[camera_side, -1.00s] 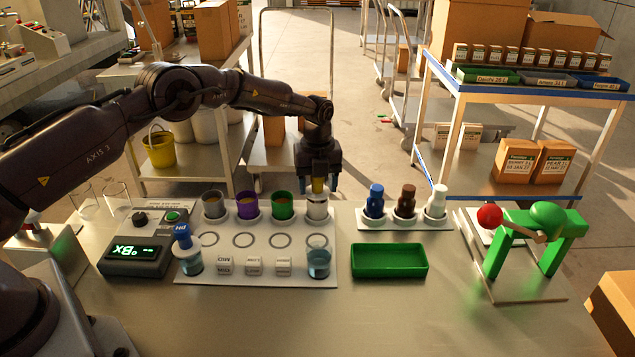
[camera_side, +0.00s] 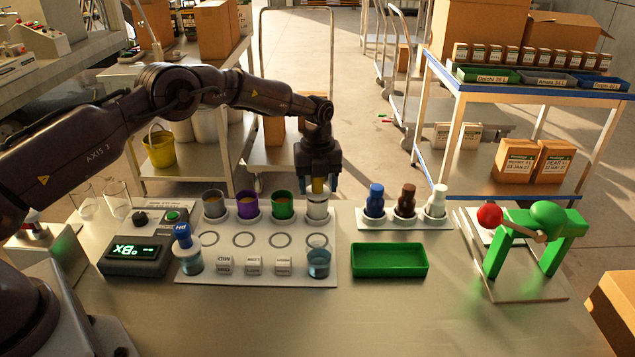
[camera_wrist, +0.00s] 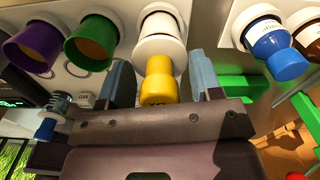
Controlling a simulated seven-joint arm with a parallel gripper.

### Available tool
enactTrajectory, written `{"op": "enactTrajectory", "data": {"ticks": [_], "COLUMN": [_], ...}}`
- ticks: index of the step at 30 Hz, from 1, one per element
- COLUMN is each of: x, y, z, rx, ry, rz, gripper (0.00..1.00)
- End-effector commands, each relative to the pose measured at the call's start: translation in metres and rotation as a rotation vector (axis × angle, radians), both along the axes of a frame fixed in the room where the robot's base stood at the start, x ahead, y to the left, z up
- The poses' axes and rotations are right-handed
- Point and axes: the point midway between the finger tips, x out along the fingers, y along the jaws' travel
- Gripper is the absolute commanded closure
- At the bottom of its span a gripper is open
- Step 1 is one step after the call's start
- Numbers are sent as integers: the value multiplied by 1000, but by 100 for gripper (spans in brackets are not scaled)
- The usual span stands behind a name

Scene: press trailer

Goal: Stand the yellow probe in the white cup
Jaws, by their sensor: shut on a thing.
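The yellow probe (camera_side: 318,186) is upright, between the fingers of my gripper (camera_side: 319,189). The white cup (camera_side: 317,208) is at the right end of the back row of cups, directly under my gripper. In the wrist view the yellow probe (camera_wrist: 158,82) is between the two fingers of my gripper (camera_wrist: 162,82), which is shut on it. Its far end meets the mouth of the white cup (camera_wrist: 160,40) and looks to be inside. How deep it reaches is hidden.
Grey, purple (camera_side: 247,206) and green (camera_side: 282,206) cups stand left of the white cup. A beaker of liquid (camera_side: 318,262) stands in front of it.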

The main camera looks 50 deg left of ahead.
Motion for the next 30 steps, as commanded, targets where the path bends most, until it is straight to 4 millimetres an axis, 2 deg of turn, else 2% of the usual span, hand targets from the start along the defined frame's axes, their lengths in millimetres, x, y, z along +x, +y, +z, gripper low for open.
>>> {"op": "enactTrajectory", "data": {"ticks": [15,16,17,25,30], "x": [0,0,0,0,1], "y": [0,0,0,0,0], "z": [-11,-11,-11,-10,0], "rx": [0,-1,-1,0,-1], "ry": [0,-1,-1,0,-3], "rz": [0,0,0,0,0], "gripper": [66,39,32,31,31]}}
